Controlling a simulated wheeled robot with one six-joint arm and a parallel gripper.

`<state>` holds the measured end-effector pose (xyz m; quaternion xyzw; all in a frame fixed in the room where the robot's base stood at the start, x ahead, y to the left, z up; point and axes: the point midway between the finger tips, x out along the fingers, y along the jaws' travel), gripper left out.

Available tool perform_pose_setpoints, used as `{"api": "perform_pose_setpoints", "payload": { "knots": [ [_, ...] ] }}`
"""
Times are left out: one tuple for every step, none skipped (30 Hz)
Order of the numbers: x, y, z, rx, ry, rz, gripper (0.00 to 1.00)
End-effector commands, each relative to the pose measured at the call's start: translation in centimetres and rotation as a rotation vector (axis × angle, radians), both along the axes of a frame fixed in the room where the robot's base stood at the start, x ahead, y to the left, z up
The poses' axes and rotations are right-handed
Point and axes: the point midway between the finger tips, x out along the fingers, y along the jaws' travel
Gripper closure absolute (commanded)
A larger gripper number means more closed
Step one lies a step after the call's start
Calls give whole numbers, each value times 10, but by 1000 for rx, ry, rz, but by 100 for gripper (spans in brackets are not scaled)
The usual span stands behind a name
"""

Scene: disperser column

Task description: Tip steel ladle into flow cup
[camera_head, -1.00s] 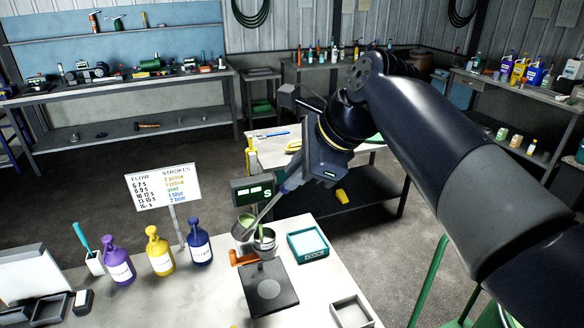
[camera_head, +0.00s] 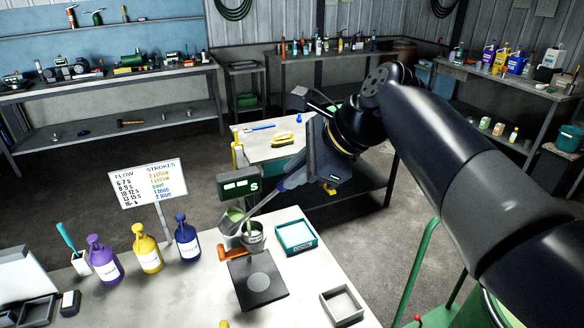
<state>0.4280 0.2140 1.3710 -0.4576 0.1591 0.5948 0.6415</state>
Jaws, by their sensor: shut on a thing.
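The steel ladle (camera_head: 229,226) has green liquid in its bowl and a long handle rising to the right. My gripper (camera_head: 286,184) is shut on the upper end of that handle. The bowl is tilted and sits just above and left of the steel flow cup (camera_head: 254,239), overlapping its rim in the picture. I cannot tell whether they touch or whether liquid is running. The flow cup stands upright above a black base plate (camera_head: 245,292), with an orange handle (camera_head: 233,254) at its left.
Purple (camera_head: 103,261), yellow (camera_head: 147,250) and blue (camera_head: 187,243) pump bottles stand left, near the flow chart sign (camera_head: 148,183). A display (camera_head: 239,186) stands behind the cup. A teal-rimmed tray (camera_head: 295,237) is right, a grey open box (camera_head: 342,305) at front right.

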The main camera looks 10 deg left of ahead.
Motion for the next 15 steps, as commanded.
{"api": "perform_pose_setpoints", "payload": {
  "knots": [
    [0,-1,0,6,-2,-1,100],
    [0,-2,0,9,-2,-1,100],
    [1,-3,-1,14,-1,-1,100],
    [1,-4,-1,18,-1,-3,100],
    [1,-5,-2,20,-1,-3,100],
    [1,-6,-2,24,0,-3,100],
    [1,-7,-3,27,0,-3,100],
    [1,-7,-3,30,0,-3,100],
    [1,-8,-3,34,-1,-3,100],
    [1,-9,-4,38,1,-3,100],
    [2,-10,-5,40,2,-4,100],
    [2,-11,-6,43,3,-4,100],
    [2,-12,-6,46,3,-4,100],
    [2,-12,-7,48,4,-3,100],
    [2,-13,-7,53,5,-2,100]
  ]
}}
